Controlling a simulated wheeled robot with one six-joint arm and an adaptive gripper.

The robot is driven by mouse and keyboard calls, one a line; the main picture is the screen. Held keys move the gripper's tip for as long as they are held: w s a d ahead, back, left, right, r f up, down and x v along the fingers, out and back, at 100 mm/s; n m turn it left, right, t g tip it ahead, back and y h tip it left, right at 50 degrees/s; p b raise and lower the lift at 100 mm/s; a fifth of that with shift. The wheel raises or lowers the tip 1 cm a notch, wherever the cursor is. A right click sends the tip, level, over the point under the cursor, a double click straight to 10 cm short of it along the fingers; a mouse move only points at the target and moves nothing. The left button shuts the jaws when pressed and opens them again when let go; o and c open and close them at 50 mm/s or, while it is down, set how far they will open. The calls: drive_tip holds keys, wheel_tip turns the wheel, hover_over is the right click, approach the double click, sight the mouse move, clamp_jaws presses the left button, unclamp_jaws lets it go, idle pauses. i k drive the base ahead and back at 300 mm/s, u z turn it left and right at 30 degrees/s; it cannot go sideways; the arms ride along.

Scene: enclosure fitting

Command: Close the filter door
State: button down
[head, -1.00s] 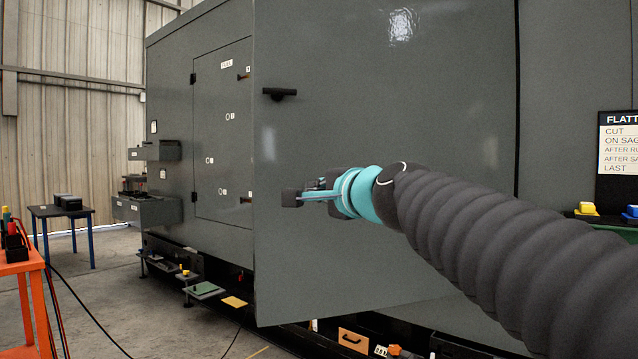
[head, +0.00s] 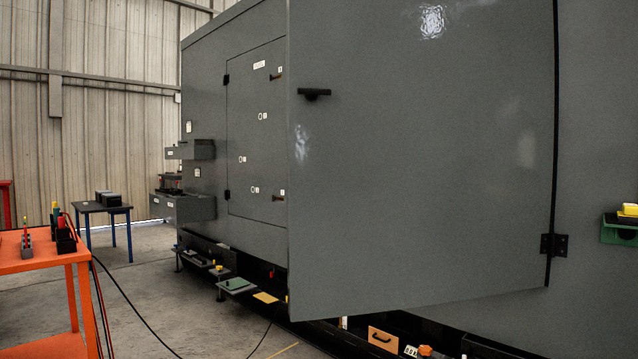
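A large grey door (head: 430,170) stands swung open from the grey enclosure (head: 595,200). It is hinged on its right edge, where a black hinge (head: 554,245) shows. A black handle (head: 314,94) sits near its free left edge, high up. No label on this door is visible, so I cannot tell from lettering that it is the filter door. A smaller panel door (head: 256,130) with a label and numbered marks lies flush in the enclosure to the left. My gripper is not in view.
An orange table (head: 40,262) with tools stands at the near left. A dark table (head: 98,208) with blue legs stands behind it. Cables lie on the floor. Small trays and a wooden drawer front (head: 384,340) sit low along the enclosure base.

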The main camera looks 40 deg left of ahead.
sight(424, 177)
drive_tip(key=u, duration=1.8)
drive_tip(key=i, duration=0.9)
drive_tip(key=u, duration=0.05)
